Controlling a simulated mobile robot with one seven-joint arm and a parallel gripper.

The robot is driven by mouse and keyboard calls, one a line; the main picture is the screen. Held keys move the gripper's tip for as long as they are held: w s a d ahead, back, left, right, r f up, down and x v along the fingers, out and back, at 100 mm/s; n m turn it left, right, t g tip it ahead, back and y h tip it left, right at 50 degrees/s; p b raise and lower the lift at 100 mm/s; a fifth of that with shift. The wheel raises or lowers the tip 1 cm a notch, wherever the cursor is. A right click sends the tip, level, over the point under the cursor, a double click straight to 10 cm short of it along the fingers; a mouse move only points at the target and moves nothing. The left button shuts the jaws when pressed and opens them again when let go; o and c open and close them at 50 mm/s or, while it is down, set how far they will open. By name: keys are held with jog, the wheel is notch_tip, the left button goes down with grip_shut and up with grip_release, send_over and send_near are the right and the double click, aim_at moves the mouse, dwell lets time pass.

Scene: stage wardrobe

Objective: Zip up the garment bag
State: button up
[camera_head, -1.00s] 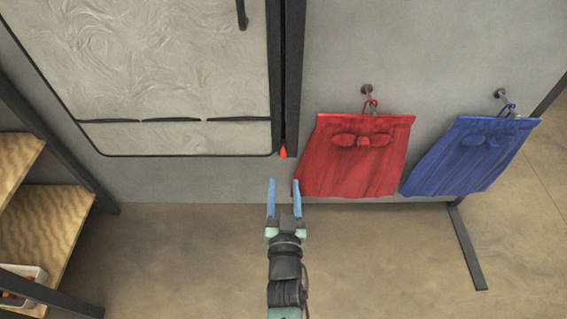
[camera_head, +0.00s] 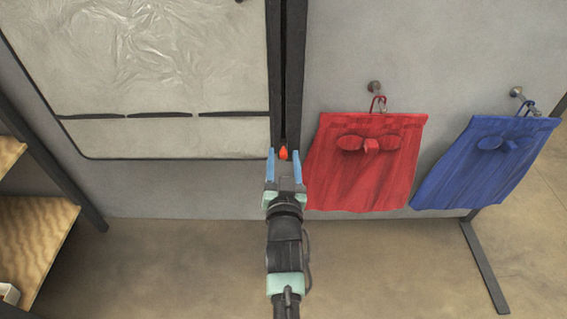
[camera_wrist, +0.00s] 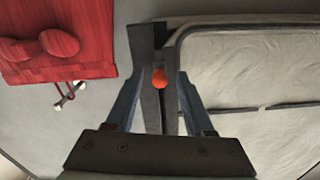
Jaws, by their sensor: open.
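The garment bag (camera_head: 165,60) is a pale, crinkled clear panel with a dark border, hanging against a grey panel. A dark zipper strip (camera_head: 289,70) runs down its right side. An orange-red zipper pull (camera_head: 283,153) sits at the strip's lower end. My gripper (camera_head: 284,158) is open, with one blue finger on each side of the pull. In the wrist view the pull (camera_wrist: 159,78) shows between the open fingertips, and I cannot tell whether either finger touches it.
A red cloth bag (camera_head: 365,165) and a blue cloth bag (camera_head: 483,165) hang from hooks just right of my gripper. A wooden shelf (camera_head: 35,235) stands at the left. The floor below the panel is clear in the middle.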

jog(key=shift+c, duration=0.2)
grip_shut()
dwell(1.3)
